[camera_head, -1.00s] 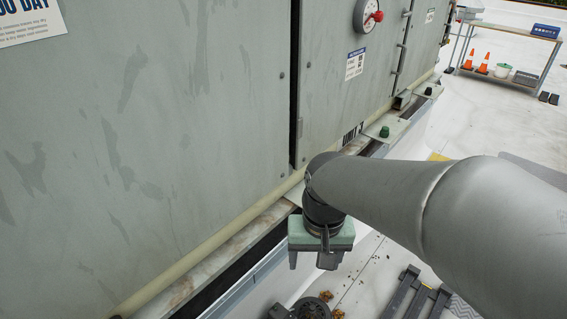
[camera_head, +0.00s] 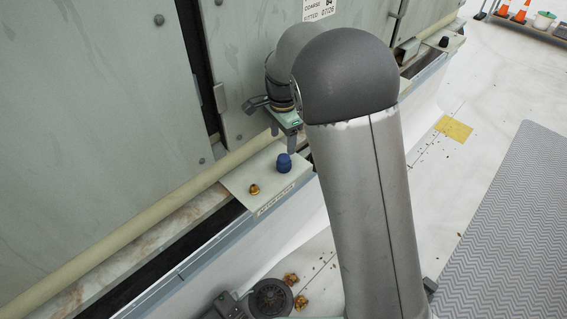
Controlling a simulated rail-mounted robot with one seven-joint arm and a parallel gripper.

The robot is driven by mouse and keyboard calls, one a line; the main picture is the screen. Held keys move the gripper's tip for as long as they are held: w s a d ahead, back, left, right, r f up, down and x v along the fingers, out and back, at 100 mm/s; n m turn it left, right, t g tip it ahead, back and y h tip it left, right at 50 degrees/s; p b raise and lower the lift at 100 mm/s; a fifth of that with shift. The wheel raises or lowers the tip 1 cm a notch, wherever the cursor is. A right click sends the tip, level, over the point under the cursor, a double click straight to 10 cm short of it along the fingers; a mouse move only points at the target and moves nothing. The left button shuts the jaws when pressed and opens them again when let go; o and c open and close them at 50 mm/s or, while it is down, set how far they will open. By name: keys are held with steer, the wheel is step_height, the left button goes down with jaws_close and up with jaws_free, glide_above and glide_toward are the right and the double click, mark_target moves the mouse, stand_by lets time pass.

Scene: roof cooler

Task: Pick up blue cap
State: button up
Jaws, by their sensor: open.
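The blue cap (camera_head: 284,163) stands upright on a small pale plate (camera_head: 240,183) that juts out along the foot of the grey cabinet. My gripper (camera_head: 284,141) hangs just behind and above the blue cap, close to the cabinet wall, with its fingers pointing down. It is open, and I see nothing between its fingers. In the picture its nearer fingertip ends right above the cap; the exact gap between them is hard to judge. My arm hides the area right of the gripper.
A brass fitting (camera_head: 254,190) stands on the same plate, left of the cap. A black cap (camera_head: 443,42) sits on a farther plate. A pipe (camera_head: 150,225) runs along the cabinet foot. A dark motor-like part (camera_head: 268,298) lies below on the roof. A grey mat (camera_head: 510,220) lies right.

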mark_target(283, 158)
step_height(283, 158, down, 4)
steer(key=shift+d+f, duration=0.1)
steer(key=shift+f, duration=0.05)
steer(key=f, duration=0.5)
steer(key=shift+s+f, duration=0.1)
steer(key=shift+s, duration=0.2)
steer(key=c, duration=1)
